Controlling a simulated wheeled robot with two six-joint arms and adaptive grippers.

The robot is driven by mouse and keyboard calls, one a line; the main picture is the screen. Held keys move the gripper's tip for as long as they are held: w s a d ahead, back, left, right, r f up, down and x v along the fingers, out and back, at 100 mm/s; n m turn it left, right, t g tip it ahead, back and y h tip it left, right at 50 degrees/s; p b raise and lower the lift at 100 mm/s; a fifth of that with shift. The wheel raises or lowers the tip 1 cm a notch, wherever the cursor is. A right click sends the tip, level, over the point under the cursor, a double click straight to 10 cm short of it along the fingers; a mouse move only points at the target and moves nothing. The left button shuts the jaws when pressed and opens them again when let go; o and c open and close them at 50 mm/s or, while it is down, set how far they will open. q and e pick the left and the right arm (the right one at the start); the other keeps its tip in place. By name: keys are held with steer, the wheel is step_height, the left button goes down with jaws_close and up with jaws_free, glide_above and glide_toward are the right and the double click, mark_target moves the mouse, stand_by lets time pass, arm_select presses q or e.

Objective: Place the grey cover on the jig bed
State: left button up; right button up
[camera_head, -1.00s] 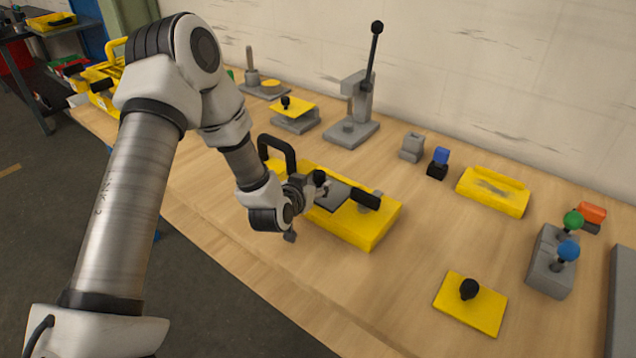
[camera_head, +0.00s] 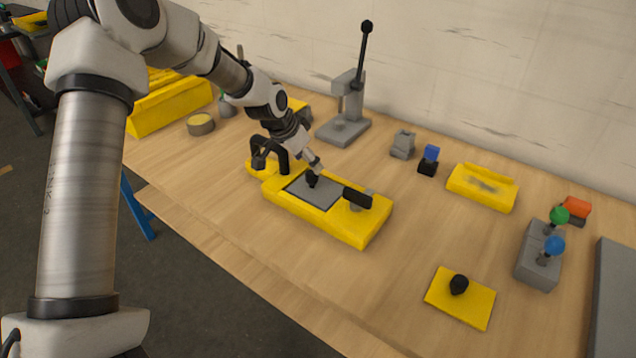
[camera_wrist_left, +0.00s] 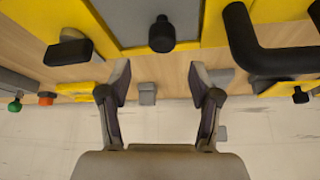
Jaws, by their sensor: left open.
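The grey cover (camera_head: 318,192) is a flat plate with a black knob. It lies on the yellow jig bed (camera_head: 352,228), between the black handle at the left and the black clamp bar (camera_head: 357,197) at the right. In the left wrist view the cover (camera_wrist_left: 188,15) shows at the top with its black knob (camera_wrist_left: 162,35). My left gripper (camera_head: 312,168) is just behind the knob in the head view. In the wrist view my left gripper (camera_wrist_left: 163,78) has its fingers wide apart with nothing between them, and the knob is beyond them. My right gripper is out of view.
A grey lever press (camera_head: 345,112) stands behind the jig. Small grey (camera_head: 403,144) and blue-black (camera_head: 429,160) blocks and a yellow tray (camera_head: 482,188) are to the right. A yellow plate with a black knob (camera_head: 460,298) lies front right, near a grey button box (camera_head: 538,262).

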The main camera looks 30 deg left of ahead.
mark_target(312, 172)
arm_select(q)
steer(key=shift+g, duration=0.5)
steer(key=x, duration=0.6)
steer(key=shift+a+f, duration=0.1)
steer(key=shift+a, duration=0.1)
jaws_close()
